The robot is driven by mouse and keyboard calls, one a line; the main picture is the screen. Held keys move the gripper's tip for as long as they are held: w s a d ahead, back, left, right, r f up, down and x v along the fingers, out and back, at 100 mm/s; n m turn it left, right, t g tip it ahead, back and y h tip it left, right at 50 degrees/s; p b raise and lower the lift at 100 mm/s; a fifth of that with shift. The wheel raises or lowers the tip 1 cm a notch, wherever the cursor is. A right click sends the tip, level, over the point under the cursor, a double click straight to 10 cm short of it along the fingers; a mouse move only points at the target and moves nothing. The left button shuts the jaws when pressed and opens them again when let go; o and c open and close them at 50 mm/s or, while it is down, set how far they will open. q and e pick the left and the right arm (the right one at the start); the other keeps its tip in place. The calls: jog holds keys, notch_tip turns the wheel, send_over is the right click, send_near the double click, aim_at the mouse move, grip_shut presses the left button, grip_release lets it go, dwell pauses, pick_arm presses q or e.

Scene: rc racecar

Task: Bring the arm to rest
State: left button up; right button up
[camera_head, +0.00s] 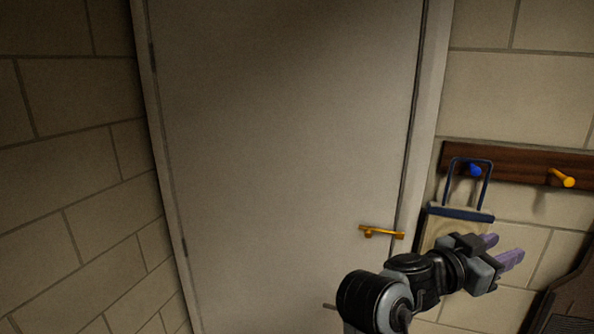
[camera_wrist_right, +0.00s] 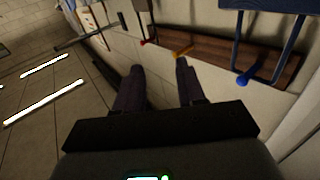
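My right gripper (camera_head: 503,250) is in the lower right of the head view, in front of the block wall beside the door. Its two purple fingers point right and stand apart with nothing between them. In the right wrist view the fingers (camera_wrist_right: 157,85) are also spread, with wall showing in the gap. The right arm comes up from the bottom of the head view. My left gripper is in neither view.
A white door (camera_head: 280,150) with a brass handle (camera_head: 381,232) fills the middle and looks closed. A wooden peg rail (camera_head: 530,167) has a blue peg (camera_head: 474,170) and a yellow peg (camera_head: 563,178). A bag with blue handles (camera_head: 460,215) hangs from the blue peg, close behind the gripper.

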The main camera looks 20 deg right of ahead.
jog(key=w+a+f+n+t+y, duration=0.2)
jog(key=w+f+n+t+y, duration=0.1)
jog(key=w+f+n+t, duration=0.65)
jog(key=s+a+f+n+t+y+p, duration=0.1)
jog(key=s+a+f+n+t+y, duration=0.15)
jog(key=a+f+y, duration=0.45)
jog(key=s+a+f+n+t+y, duration=0.15)
jog(key=a+f+n+y, duration=0.3)
jog(key=f, duration=0.45)
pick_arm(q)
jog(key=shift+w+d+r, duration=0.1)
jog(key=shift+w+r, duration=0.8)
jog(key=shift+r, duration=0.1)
pick_arm(e)
jog(key=s+a+f+n+g+y, duration=0.1)
jog(key=s+a+f+g, duration=0.2)
jog(key=s+f, duration=0.2)
jog(key=s+a+f+n+g+y, duration=0.1)
jog(key=s+a+f+g, duration=0.2)
jog(key=s, duration=0.9)
jog(key=s+a+f+n+g+y, duration=0.1)
jog(key=s+a+f+g+y, duration=0.1)
jog(key=s+f, duration=0.6)
jog(key=shift+s+a+f+g, duration=0.15)
jog(key=shift+a+f+g, duration=0.65)
jog(key=shift+g, duration=0.45)
jog(key=shift+r, duration=0.1)
